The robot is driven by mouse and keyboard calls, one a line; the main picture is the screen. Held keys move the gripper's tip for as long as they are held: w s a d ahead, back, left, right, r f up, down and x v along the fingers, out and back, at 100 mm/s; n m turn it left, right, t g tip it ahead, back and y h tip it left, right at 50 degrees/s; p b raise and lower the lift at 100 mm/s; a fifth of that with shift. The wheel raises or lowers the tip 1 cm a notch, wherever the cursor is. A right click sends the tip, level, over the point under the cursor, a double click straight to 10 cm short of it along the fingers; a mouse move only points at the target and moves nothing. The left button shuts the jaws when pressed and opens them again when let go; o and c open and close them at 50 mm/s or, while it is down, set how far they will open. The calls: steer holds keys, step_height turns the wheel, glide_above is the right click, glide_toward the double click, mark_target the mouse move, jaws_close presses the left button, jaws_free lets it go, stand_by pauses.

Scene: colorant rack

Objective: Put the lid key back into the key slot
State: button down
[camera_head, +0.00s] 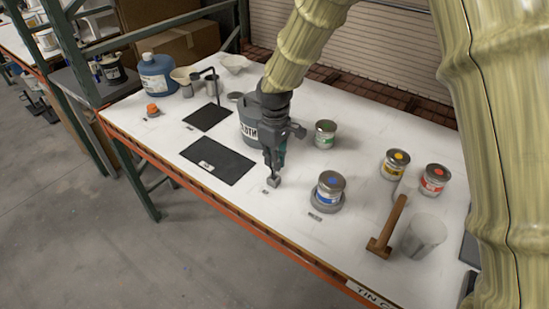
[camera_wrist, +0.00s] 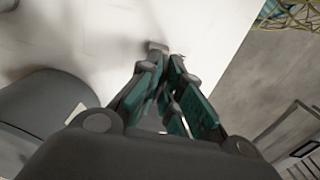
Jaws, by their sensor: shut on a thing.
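My gripper (camera_head: 275,170) points down over the white table, in front of the large grey can. Its teal-padded fingers (camera_wrist: 163,68) come together in the wrist view and are shut on the lid key, which is mostly hidden between them. A small grey block (camera_head: 273,183) shows right at the fingertips, and a grey piece (camera_wrist: 157,47) shows just past them in the wrist view. I cannot tell how much of this is key and how much is key slot, or whether the key is inside the slot. A small label (camera_head: 265,191) lies beside it.
The large grey can (camera_head: 248,122) stands close behind my gripper. A dark mat (camera_head: 217,161) lies left. A wooden-handled mallet (camera_head: 388,228) lies farther right.

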steer(key=shift+f, duration=1.05)
steer(key=c, duration=1.5)
jaws_free()
step_height(320, 180, up, 12)
